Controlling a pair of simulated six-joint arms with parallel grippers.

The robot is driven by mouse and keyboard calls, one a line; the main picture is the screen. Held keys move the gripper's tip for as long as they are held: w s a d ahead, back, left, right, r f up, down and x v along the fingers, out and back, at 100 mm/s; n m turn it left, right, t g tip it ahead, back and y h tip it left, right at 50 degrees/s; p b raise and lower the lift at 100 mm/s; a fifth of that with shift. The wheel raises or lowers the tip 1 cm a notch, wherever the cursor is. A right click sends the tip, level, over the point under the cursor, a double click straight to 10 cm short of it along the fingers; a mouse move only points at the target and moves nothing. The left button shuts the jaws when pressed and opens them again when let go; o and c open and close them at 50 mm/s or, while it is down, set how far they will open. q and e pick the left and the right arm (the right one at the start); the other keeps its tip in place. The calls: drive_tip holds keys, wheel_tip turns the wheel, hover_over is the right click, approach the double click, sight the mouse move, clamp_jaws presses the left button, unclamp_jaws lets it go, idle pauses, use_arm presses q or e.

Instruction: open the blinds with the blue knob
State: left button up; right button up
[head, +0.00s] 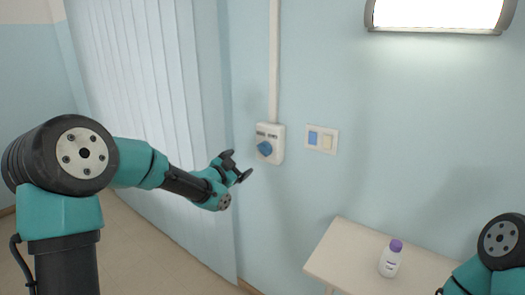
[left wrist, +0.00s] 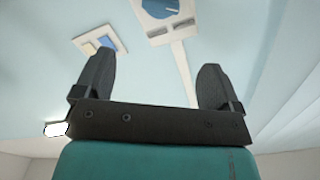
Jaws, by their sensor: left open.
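The blue knob (head: 264,148) sits on a white control box (head: 277,142) on the wall. It also shows at the top of the left wrist view (left wrist: 158,6), beyond the fingertips. The white vertical blinds (head: 140,75) hang at the left, their slats side by side. My left gripper (head: 240,167) is open and empty, a little left of and below the knob in the head view, apart from it. In the left wrist view its two fingers (left wrist: 152,75) are spread wide with nothing between them. My right gripper is out of view; only part of that arm shows at lower right.
A switch plate (head: 321,139) with a blue and a cream rocker is right of the box. A conduit (head: 273,60) runs up from it. A bottle with a purple cap (head: 390,262) stands on a pale table (head: 345,255). A lit lamp (head: 437,14) is above.

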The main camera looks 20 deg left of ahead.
sight(262, 150)
use_arm(q)
drive_tip(key=x, duration=1.4)
drive_tip(key=shift+w+d+f, duration=0.1)
drive_tip(key=shift+w, duration=0.1)
drive_tip(key=c, duration=0.9)
